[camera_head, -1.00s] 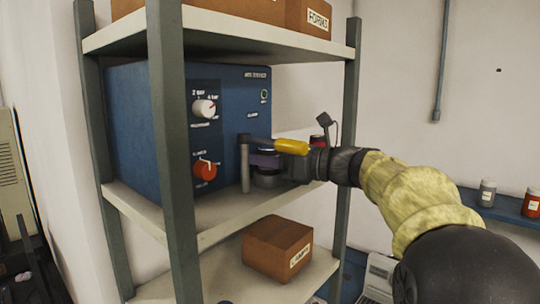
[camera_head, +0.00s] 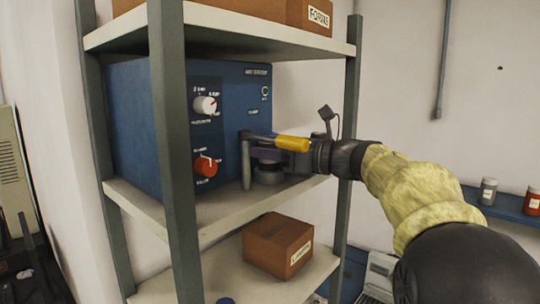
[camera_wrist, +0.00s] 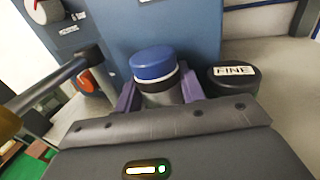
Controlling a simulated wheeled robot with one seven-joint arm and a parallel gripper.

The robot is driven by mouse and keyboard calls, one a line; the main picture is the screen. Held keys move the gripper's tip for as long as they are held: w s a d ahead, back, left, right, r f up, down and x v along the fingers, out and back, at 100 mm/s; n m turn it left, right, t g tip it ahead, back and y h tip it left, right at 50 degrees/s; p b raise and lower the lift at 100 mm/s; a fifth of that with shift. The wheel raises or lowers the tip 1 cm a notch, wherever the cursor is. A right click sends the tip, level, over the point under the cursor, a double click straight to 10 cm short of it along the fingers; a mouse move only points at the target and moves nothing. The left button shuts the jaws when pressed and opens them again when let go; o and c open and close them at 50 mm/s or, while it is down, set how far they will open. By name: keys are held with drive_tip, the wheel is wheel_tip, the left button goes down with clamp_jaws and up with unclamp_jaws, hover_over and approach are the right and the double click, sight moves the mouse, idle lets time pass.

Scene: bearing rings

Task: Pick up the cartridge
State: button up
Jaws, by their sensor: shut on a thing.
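The cartridge, a pale grey cylinder with a blue cap and a dark band (camera_wrist: 153,65), stands between the purple fingers of my gripper (camera_wrist: 155,95) in the wrist view. The fingers are shut on its sides. In the head view my gripper (camera_head: 267,155) is at the front of the blue machine (camera_head: 135,125), on the middle shelf, with a round grey part (camera_head: 268,176) just below the fingers. The cartridge's lower end is hidden in the wrist view by my gripper's body.
A lever with a yellow handle (camera_head: 292,144) crosses close to my gripper on the left. Shelf posts (camera_head: 345,120) and the upper shelf (camera_head: 230,32) bound the space. A brown box (camera_head: 278,246) sits below.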

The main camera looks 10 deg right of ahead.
drive_tip(key=shift+r, duration=0.35)
drive_tip(key=shift+r+b, duration=0.45)
drive_tip(key=shift+r, duration=0.5)
drive_tip(key=b+v, duration=0.4)
drive_tip(key=v, duration=1.4)
drive_tip(key=shift+b, duration=0.4)
drive_tip(key=shift+r, duration=0.1)
